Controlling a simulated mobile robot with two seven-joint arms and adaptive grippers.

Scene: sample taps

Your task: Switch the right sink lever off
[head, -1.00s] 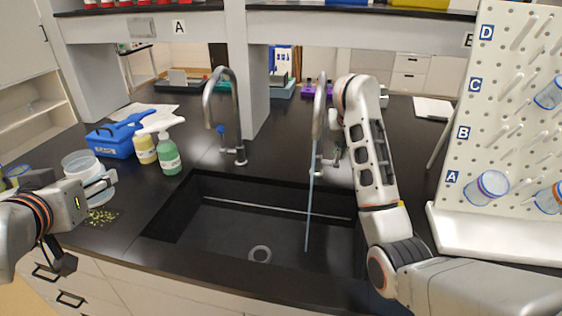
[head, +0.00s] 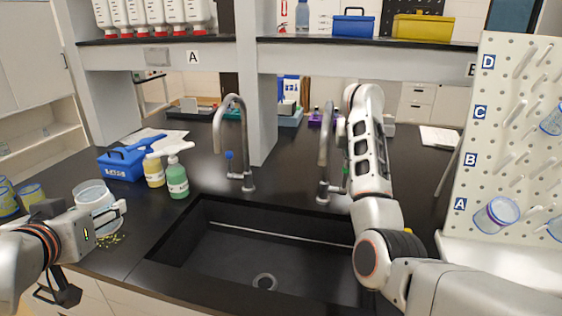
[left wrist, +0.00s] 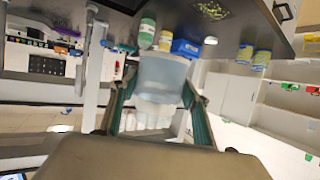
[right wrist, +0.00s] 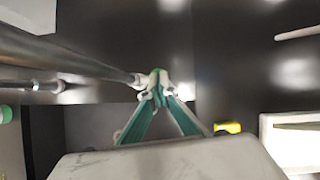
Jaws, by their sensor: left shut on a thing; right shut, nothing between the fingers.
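The right tap (head: 325,150) stands at the back right of the black sink (head: 215,272). No water shows below its spout. Its green-marked lever (head: 345,172) is beside the tap, partly behind my right arm. My right gripper (right wrist: 158,92) is shut and empty, its tips close to metal tap parts (right wrist: 75,62) in the right wrist view; I cannot tell whether they touch. My left gripper (head: 118,215) is shut on a clear beaker (head: 90,193) left of the sink. The beaker also shows between the fingers in the left wrist view (left wrist: 162,75).
The left tap (head: 232,140) with a blue lever stands behind the sink. Bottles (head: 176,180) and a blue caddy (head: 122,165) are at the left. A pegboard (head: 485,140) rises at the right. A shelf post (head: 257,80) stands behind the taps.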

